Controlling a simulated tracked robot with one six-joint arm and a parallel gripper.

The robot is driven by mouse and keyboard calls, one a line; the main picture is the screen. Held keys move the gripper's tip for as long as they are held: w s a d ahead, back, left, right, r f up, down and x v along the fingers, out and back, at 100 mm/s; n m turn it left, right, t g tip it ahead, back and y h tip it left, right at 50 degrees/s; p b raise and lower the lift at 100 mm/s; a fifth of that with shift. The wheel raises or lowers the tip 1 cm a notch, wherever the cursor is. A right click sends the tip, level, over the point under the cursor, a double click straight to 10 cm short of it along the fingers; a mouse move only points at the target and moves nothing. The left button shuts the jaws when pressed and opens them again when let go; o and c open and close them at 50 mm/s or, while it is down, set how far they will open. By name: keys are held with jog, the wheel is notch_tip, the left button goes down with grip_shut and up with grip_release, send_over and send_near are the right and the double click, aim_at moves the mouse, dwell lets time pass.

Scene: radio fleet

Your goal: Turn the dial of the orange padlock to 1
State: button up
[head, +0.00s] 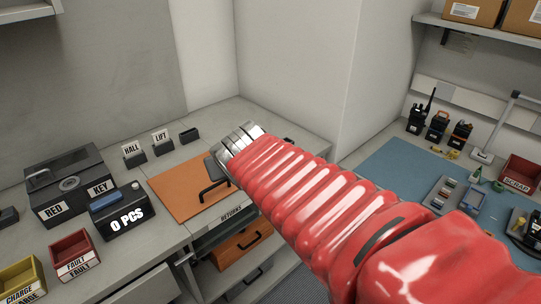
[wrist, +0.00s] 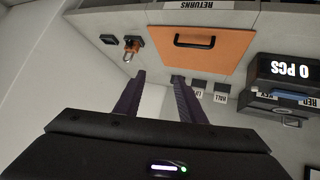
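A small orange object with a silver loop, which looks like the orange padlock (wrist: 131,44), is at the upper left of the wrist view, by a dark holder. Its dial is too small to read. My gripper (wrist: 158,75) is open, with two dark fingers apart and nothing seen between them. The padlock lies beyond and left of the fingertips in that view, apart from them. In the head view my red arm reaches over the counter and hides most of the gripper and the padlock.
An orange panel (head: 172,194) with a dark handle lies on the counter (head: 210,132). Left of it are the 0 PCS box (head: 125,217) and a dark RED/KEY box (head: 70,183). HALL (head: 133,154) and LIFT (head: 162,142) holders stand behind. A blue mat (head: 401,165) with radios is at right.

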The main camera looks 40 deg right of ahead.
jog(key=w+d+t, duration=0.2)
jog(key=w+d, duration=0.2)
jog(key=d, duration=0.5)
jog(key=w+d+t, duration=0.2)
jog(key=w+d, duration=0.2)
jog(key=d, duration=0.6)
jog(key=s+d+f+y, duration=0.4)
jog(key=s+f+y, duration=0.3)
jog(key=f, duration=0.4)
jog(key=shift+s+d+f+n+t, duration=0.15)
jog(key=shift+s+f+n+t, duration=0.2)
jog(key=shift+s, duration=0.45)
jog(key=shift+w, duration=0.1)
jog(key=x, duration=1.3)
jog(key=shift+w, duration=0.35)
jog(key=shift+c, duration=0.5)
